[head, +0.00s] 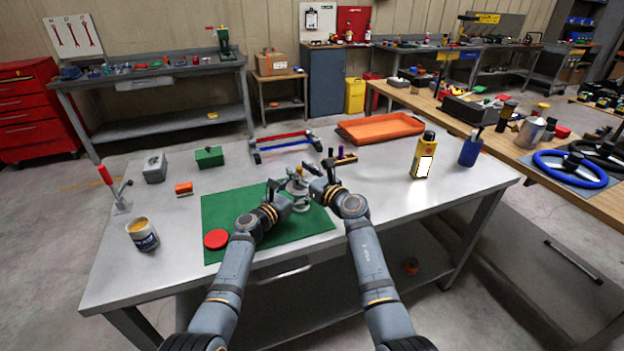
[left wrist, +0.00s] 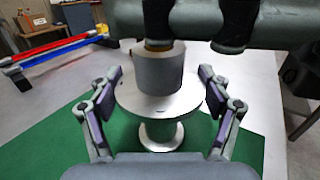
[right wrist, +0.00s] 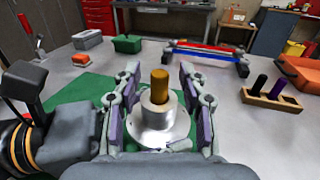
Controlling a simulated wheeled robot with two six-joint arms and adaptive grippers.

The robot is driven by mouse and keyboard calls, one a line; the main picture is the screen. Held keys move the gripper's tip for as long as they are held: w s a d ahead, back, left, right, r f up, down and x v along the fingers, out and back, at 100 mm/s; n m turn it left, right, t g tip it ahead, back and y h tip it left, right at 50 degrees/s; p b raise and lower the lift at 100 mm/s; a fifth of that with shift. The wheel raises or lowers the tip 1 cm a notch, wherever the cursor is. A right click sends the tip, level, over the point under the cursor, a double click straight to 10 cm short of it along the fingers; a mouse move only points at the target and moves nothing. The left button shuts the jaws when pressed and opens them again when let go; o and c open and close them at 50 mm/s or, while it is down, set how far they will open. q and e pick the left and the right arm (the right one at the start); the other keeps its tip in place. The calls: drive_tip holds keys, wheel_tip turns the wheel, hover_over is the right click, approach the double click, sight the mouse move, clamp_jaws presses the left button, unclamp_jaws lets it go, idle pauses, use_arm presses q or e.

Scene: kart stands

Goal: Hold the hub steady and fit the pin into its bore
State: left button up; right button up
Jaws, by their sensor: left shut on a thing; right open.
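The grey metal hub (head: 299,203) stands upright on the green mat, with a wide flange and a narrower neck on top. It also shows in the left wrist view (left wrist: 158,78). My left gripper (left wrist: 160,92) is shut on the hub, one finger on each side of it. The brass-coloured pin (right wrist: 160,86) stands upright at the top of the hub's neck; its lower end is hidden, so its depth in the bore cannot be told. My right gripper (right wrist: 160,84) is open, its fingers apart on either side of the pin and neck.
The green mat (head: 222,206) carries a red disc (head: 216,239). A wooden holder (right wrist: 272,102) with dark and purple pegs stands behind and right. An orange tray (head: 381,127), yellow bottle (head: 423,156) and mug (head: 142,234) stand around. The table's right front is clear.

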drive_tip(key=v, duration=1)
drive_tip(key=shift+s, duration=0.2)
drive_tip(key=shift+d, duration=0.15)
use_arm(q)
drive_tip(key=o, duration=1.5)
drive_tip(key=shift+c, duration=0.2)
drive_tip(key=v, duration=1.2)
drive_tip(key=shift+a, duration=0.1)
use_arm(e)
drive_tip(key=shift+f, duration=0.1)
